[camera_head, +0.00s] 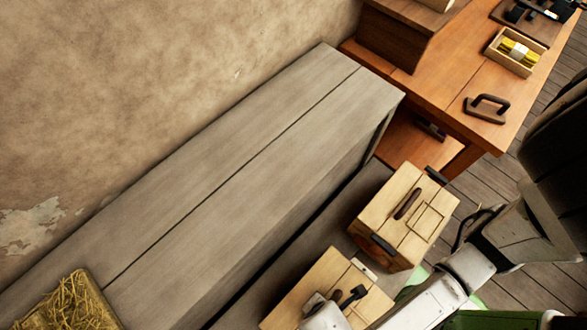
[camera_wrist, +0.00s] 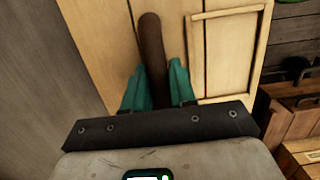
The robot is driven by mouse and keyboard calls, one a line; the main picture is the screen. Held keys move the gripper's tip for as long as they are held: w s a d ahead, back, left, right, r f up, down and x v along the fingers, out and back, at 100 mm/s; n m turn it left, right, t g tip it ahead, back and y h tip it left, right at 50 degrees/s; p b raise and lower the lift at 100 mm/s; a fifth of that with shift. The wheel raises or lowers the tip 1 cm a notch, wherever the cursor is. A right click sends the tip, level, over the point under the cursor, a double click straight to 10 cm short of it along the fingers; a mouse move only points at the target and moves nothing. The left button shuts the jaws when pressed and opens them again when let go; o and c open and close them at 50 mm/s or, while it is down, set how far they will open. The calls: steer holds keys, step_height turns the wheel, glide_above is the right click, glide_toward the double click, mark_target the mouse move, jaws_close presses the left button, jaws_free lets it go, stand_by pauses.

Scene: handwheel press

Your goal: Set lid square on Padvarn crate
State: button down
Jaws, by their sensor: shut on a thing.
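A light wooden lid (camera_wrist: 105,45) with a dark brown bar handle (camera_wrist: 151,45) and a raised rectangular frame fills the upper wrist view. My gripper (camera_wrist: 157,88) has its teal fingers on either side of the handle and is shut on it. In the head view a pale wooden top (camera_head: 300,290) lies under my gripper at the bottom, partly covered by my arm. Whether it rests square on a crate below is hidden. Another light wooden crate (camera_head: 392,243) with dark side grips and a dark top handle stands just above and to the right.
A long grey bench (camera_head: 220,180) runs diagonally along the plaster wall, with a straw-filled box (camera_head: 70,305) at its near end. An orange-brown table (camera_head: 450,75) at upper right carries a tray of yellow items (camera_head: 515,52) and a dark-handled block (camera_head: 487,108).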

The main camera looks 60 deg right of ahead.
steer(key=shift+f, duration=1.25)
steer(key=shift+f+b, duration=0.65)
steer(key=shift+f, duration=0.65)
steer(key=shift+s+f+p, duration=0.1)
steer(key=shift+f+p, duration=0.05)
steer(key=shift+p, duration=0.15)
steer(key=c, duration=0.8)
jaws_free()
steer(key=shift+d, duration=0.1)
steer(key=shift+c, duration=0.2)
steer(key=r, duration=0.3)
steer(key=a+r, duration=0.1)
steer(key=r, duration=0.6)
steer(key=shift+w+a, duration=0.2)
steer(key=shift+a, duration=0.1)
steer(key=shift+r, duration=0.35)
